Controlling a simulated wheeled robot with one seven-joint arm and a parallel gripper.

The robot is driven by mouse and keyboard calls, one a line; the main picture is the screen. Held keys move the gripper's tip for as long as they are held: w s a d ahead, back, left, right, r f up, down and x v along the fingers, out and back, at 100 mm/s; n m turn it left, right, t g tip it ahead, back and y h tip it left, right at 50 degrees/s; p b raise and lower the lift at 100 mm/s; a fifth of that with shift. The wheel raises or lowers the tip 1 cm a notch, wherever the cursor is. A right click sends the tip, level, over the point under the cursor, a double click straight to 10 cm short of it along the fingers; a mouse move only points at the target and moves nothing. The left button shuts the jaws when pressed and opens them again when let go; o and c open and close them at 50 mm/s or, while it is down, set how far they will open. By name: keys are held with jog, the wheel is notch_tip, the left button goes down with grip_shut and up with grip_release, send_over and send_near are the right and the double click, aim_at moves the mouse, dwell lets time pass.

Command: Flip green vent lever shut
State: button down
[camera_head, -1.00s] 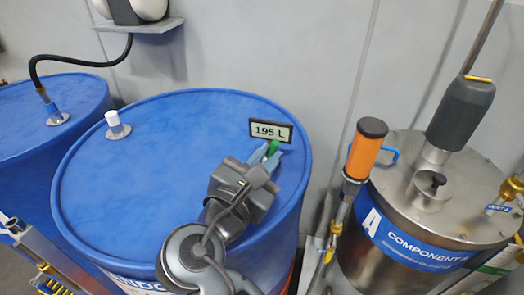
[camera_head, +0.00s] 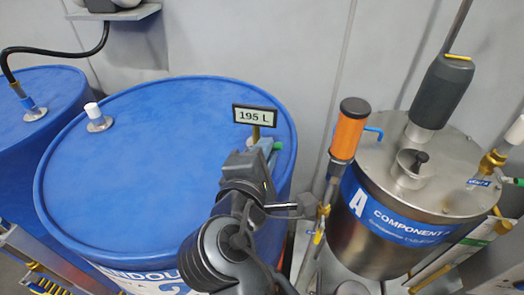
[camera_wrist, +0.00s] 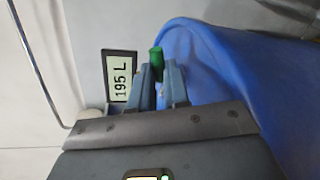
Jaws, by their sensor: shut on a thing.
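The green vent lever (camera_head: 278,145) shows as a small green end at the right rim of the large blue drum (camera_head: 130,160), just below and right of the 195 L display. In the wrist view the green lever (camera_wrist: 155,58) stands between my two blue-grey fingertips. My gripper (camera_head: 268,146) is shut on it, and it also shows in the wrist view (camera_wrist: 158,80). The fingers hide most of the lever and the vent body under it. I cannot tell the lever's exact angle.
The 195 L display (camera_head: 255,115) stands close behind my fingers. A steel Component A tank (camera_head: 420,190) stands further right. A white cap (camera_head: 95,112) sits on the drum's clear far left.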

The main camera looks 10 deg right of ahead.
jog(key=shift+s+d+f+m+y+b, duration=0.1)
jog(key=shift+f+m+y+b, duration=0.25)
jog(key=shift+m, duration=0.65)
jog(key=shift+f, duration=0.1)
jog(key=c, duration=1.1)
grip_release()
jog(key=shift+b+v, duration=0.7)
jog(key=shift+v, duration=3.2)
jog(key=shift+f, duration=0.1)
